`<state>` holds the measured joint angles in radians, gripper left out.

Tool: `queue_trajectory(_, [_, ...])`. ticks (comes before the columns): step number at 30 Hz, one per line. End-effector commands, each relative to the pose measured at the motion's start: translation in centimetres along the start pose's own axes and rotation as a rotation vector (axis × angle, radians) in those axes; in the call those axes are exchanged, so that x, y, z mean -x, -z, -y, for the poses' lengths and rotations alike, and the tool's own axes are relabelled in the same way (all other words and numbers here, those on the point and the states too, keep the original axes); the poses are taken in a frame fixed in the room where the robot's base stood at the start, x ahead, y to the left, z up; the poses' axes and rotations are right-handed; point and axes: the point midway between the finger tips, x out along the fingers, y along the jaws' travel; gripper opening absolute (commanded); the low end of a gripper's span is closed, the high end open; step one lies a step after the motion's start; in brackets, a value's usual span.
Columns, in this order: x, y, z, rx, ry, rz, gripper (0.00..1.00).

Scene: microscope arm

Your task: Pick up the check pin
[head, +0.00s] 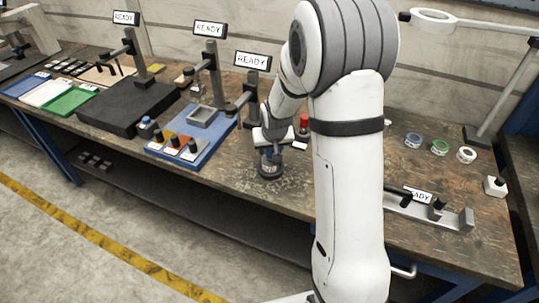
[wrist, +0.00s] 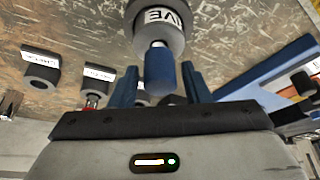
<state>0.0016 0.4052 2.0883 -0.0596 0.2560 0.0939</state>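A blue-handled pin (wrist: 160,70) with a short silver shank, which looks like the check pin, stands in a round dark grey holder (wrist: 158,20) with a white label, only partly readable. My gripper (wrist: 160,85) has its two blue fingers on either side of the pin's handle. A narrow gap shows on both sides, so the gripper is open around it. In the head view my gripper (head: 269,152) points down at the round dark holder (head: 269,172) near the bench's front edge; the pin is hard to make out there.
A red-topped piece (head: 303,124) stands just behind and right of my gripper. A blue tray (head: 215,142) with several small parts lies to the left. Two more labelled grey pieces (wrist: 42,78) (wrist: 97,78) show in the wrist view. Bare bench lies around the holder.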

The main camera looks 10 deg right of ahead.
Motion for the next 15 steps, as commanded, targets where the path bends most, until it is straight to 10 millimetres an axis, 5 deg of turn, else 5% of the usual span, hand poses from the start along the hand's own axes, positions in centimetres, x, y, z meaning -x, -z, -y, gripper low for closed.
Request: queue_trajectory(15, [0.03,-0.01,0.06,0.001,0.000,0.000,0.00])
